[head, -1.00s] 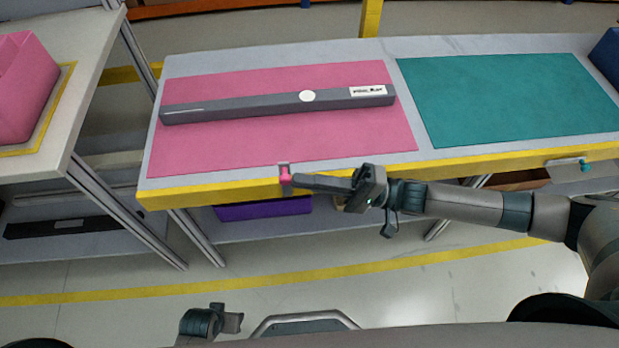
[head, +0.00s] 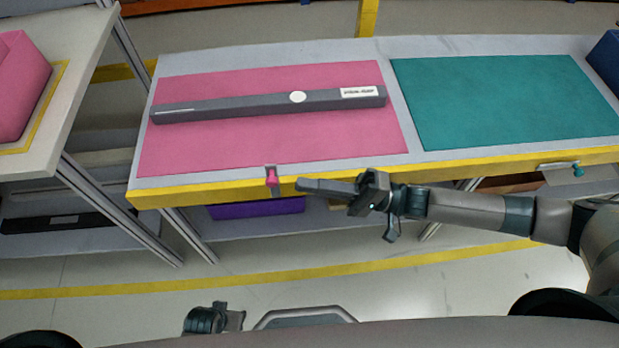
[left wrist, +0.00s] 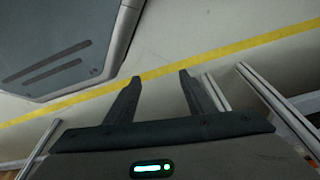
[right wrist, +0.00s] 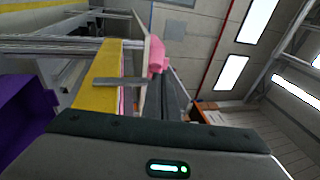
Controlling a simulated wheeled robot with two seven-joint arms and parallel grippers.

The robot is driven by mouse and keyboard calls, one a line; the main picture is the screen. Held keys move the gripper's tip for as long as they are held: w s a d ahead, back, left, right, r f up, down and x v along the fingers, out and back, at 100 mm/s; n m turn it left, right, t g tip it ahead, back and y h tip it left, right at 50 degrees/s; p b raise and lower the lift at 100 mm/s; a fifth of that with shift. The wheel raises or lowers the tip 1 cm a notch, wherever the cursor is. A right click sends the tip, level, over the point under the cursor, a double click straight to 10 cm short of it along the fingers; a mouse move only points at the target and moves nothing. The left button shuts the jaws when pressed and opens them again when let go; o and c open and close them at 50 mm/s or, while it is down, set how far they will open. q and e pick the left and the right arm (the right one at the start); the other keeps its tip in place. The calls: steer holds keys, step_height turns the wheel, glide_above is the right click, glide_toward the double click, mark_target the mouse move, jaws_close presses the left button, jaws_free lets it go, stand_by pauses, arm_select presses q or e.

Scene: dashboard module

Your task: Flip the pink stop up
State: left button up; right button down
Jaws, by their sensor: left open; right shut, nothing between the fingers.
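The pink stop (head: 271,177) sits on a small grey bracket at the yellow front edge of the table, below the pink mat. It looks roughly upright in the head view, but its exact tilt is hard to tell. It also shows in the right wrist view (right wrist: 156,58) beside the pale bracket plate. My right gripper (head: 301,185) is shut and empty, its fingers pointing left at the stop with a small gap between. My left gripper (left wrist: 160,77) is open and empty, low in front of the table, far from the stop.
A long grey bar (head: 225,109) lies on the pink mat (head: 270,139). A teal mat (head: 500,100) lies to the right, with a teal stop (head: 578,170) at the front edge. A purple bin (head: 255,208) is under the table. A side table (head: 75,100) stands left.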

arm_select(q)
steer(key=r, duration=0.1)
steer(key=r+b, duration=0.1)
steer(key=r, duration=0.1)
steer(key=w+r, duration=0.1)
steer(key=shift+d+r+b, duration=0.2)
steer(key=shift+d+b, duration=0.1)
steer(key=shift+b, duration=0.1)
arm_select(e)
steer(key=r+v, duration=0.1)
steer(key=v, duration=0.9)
steer(key=shift+d, duration=0.35)
arm_select(q)
steer(key=shift+w, duration=0.1)
arm_select(e)
steer(key=shift+f, duration=0.1)
